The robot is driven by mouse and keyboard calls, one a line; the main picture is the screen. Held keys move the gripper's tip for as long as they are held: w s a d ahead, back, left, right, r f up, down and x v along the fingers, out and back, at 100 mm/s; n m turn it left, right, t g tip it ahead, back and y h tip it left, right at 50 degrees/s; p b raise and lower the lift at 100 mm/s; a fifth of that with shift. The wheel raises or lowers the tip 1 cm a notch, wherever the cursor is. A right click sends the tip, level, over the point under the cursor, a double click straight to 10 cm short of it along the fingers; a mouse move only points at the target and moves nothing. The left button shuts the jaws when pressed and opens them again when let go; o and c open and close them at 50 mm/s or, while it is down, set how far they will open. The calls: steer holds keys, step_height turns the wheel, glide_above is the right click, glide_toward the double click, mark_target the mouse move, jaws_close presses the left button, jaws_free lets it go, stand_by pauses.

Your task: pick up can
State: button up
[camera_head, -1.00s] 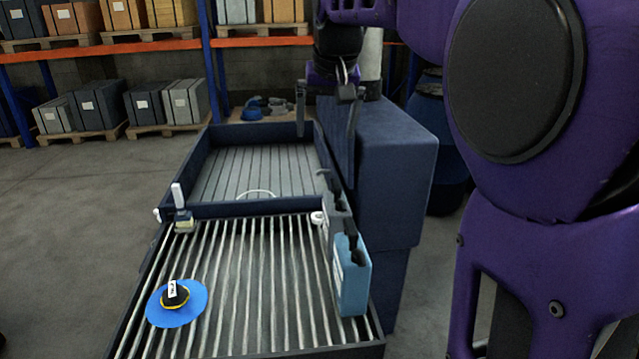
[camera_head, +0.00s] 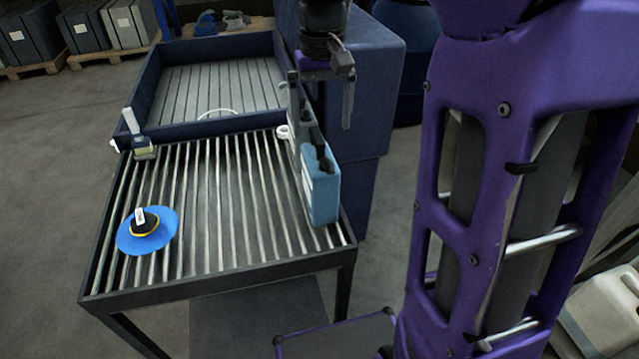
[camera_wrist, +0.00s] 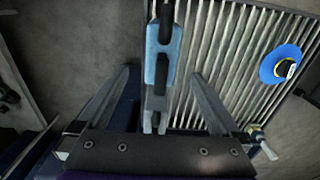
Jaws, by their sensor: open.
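The blue can (camera_head: 320,190) with a dark top stands upright at the right edge of the slatted table (camera_head: 225,270). In the wrist view the can (camera_wrist: 163,50) shows from above, between my two fingers. My gripper (camera_head: 320,115) is open and empty, with fingers pointing down. In the head view it appears above and behind the can, near the rear of the row. In the wrist view its fingers (camera_wrist: 160,73) lie one on each side of the can's line. I cannot tell the exact height gap.
A grey object (camera_wrist: 155,108) stands close behind the can. A blue disc with a black and yellow piece (camera_head: 147,232) lies at the table's left. A dark blue walled tray (camera_head: 152,80) lies behind. A tall blue cabinet (camera_head: 370,60) borders the right.

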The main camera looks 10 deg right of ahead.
mark_target(320, 140)
steer(key=shift+a+f+b, duration=0.15)
steer(key=shift+f+b, duration=0.25)
steer(key=shift+f, duration=3.15)
steer(key=shift+r, duration=0.1)
jaws_close()
